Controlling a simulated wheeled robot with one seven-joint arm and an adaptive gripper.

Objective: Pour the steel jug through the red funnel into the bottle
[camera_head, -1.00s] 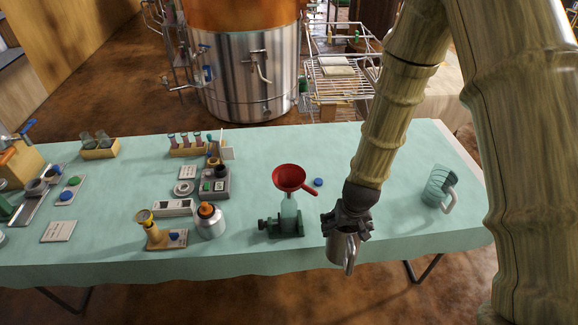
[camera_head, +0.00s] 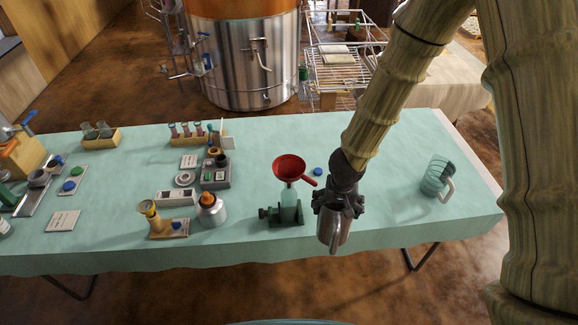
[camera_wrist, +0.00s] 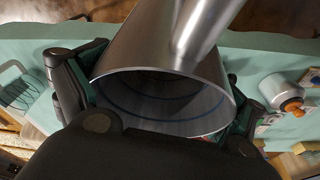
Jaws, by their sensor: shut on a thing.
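My gripper (camera_head: 338,205) is shut on the steel jug (camera_head: 333,232) at the table's front edge, just right of the funnel. In the wrist view the steel jug (camera_wrist: 165,85) lies between the two fingers, with its open mouth and dark inside showing; I cannot make out its contents. The red funnel (camera_head: 289,168) sits on top of the bottle (camera_head: 290,208), its handle pointing right towards my gripper. The bottle is pale green and stands upright in a dark green clamp stand (camera_head: 284,216). The jug is apart from the funnel.
A clear jug with a handle (camera_head: 437,178) stands at the right. A steel flask with an orange cap (camera_head: 210,208) and a yellow-topped stand (camera_head: 155,218) are left of the bottle. A blue cap (camera_head: 318,171) lies behind. The table between gripper and clear jug is free.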

